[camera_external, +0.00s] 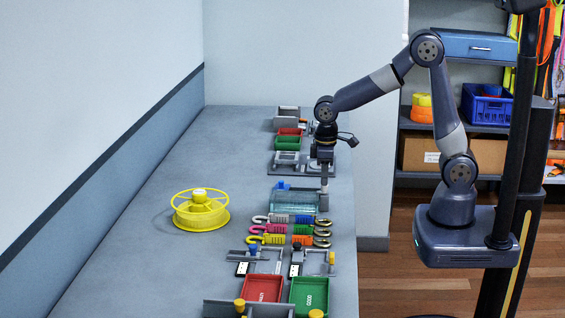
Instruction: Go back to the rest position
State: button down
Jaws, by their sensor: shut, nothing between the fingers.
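My gripper (324,186) is in the external view, pointing straight down at the right side of the grey table (120,255). It is shut with nothing held. Its tip is over or beside the right end of a clear bluish tray (290,203); I cannot tell whether it touches the tray. My arm reaches left from its base over the table, with the elbow raised.
A yellow spool (200,212) stands at the table's middle. A red bin (262,289) and a green bin (309,295) are nearer. Small fixtures (287,160) stand behind. The table's left side is clear.

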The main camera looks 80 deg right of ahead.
jog(key=shift+r+p, duration=0.3)
jog(key=shift+p, duration=0.1)
notch_tip(320, 180, up, 13)
jog(key=p, duration=0.2)
notch_tip(320, 180, down, 15)
jog(key=b, duration=0.3)
jog(key=shift+r+b, duration=0.1)
jog(key=shift+b, duration=0.25)
notch_tip(320, 180, up, 19)
jog(key=p, duration=0.2)
jog(key=shift+r+p, duration=0.15)
jog(key=shift+p, duration=0.25)
